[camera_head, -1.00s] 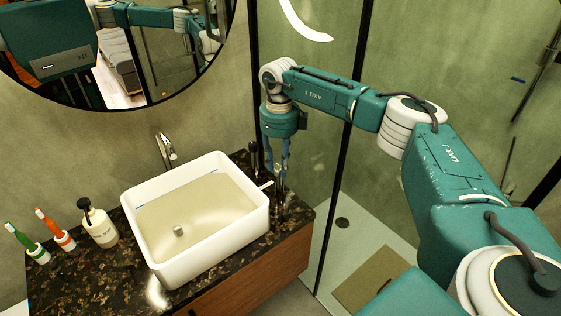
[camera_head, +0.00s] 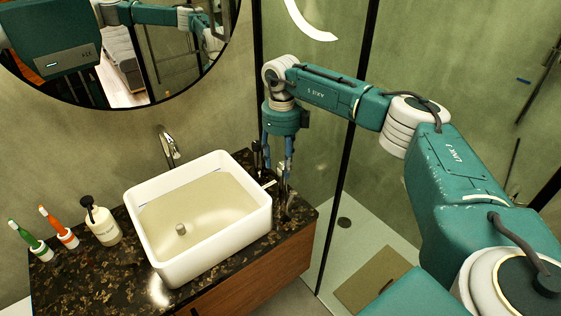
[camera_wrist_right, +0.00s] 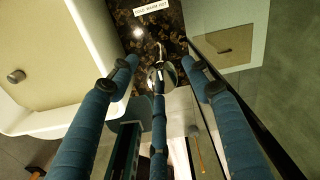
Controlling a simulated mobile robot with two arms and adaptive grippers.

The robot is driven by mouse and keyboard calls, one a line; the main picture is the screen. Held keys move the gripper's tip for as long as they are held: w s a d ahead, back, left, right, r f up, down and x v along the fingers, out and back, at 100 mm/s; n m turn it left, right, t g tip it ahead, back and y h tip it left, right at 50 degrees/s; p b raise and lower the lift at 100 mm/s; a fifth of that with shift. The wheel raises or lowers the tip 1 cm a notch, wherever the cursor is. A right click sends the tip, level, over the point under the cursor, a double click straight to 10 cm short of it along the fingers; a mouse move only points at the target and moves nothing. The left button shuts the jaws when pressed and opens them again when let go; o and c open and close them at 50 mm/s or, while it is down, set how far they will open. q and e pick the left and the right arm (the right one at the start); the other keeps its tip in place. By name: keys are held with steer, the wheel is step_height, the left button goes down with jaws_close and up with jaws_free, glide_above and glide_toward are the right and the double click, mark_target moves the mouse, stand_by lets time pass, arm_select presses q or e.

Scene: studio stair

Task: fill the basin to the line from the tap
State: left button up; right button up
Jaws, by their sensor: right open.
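The white rectangular basin (camera_head: 150,245) stands on the dark speckled counter, with a grey drain plug (camera_head: 180,229) visible inside. I cannot tell the water level or whether water is running. The chrome tap spout (camera_head: 168,146) comes from the wall behind it. My right gripper (camera_head: 278,172) is open, pointing down over the counter right of the basin. In the right wrist view its fingers (camera_wrist_right: 160,70) spread around a small dark and chrome fitting (camera_wrist_right: 158,76), without visible grip. My left gripper is out of view.
A soap bottle (camera_head: 102,223) and two toothbrushes in holders (camera_head: 66,238) stand left of the basin. A cold-water label (camera_wrist_right: 150,8) lies on the counter. A glass shower panel (camera_head: 335,190) stands close to the right of the counter. A round mirror hangs above.

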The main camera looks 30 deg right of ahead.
step_height(320, 180, up, 12)
steer(key=shift+a+f, duration=0.15)
steer(key=shift+w, duration=0.1)
stand_by(1.4)
